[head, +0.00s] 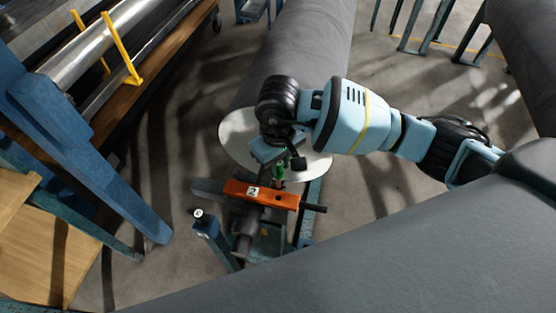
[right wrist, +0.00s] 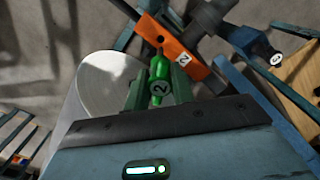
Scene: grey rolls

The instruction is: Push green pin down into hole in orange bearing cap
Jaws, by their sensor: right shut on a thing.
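The orange bearing cap (head: 262,195), marked 2, lies across a dark shaft (head: 243,240) in the head view. It also shows in the right wrist view (right wrist: 181,56). My right gripper (head: 281,163) is just behind the cap and shut on the green pin (head: 279,174). In the right wrist view the pin (right wrist: 160,73), with a 2 on its head, sits between the two green fingers (right wrist: 160,86). Its narrow end points to the cap and overlaps the cap's edge in the picture. My left gripper is out of view.
A big grey roll (head: 300,50) with a pale round end disc (head: 237,135) is right behind the cap. A blue post (head: 213,232) with a black top marked with a number stands left of it. A large grey surface (head: 380,250) fills the front right.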

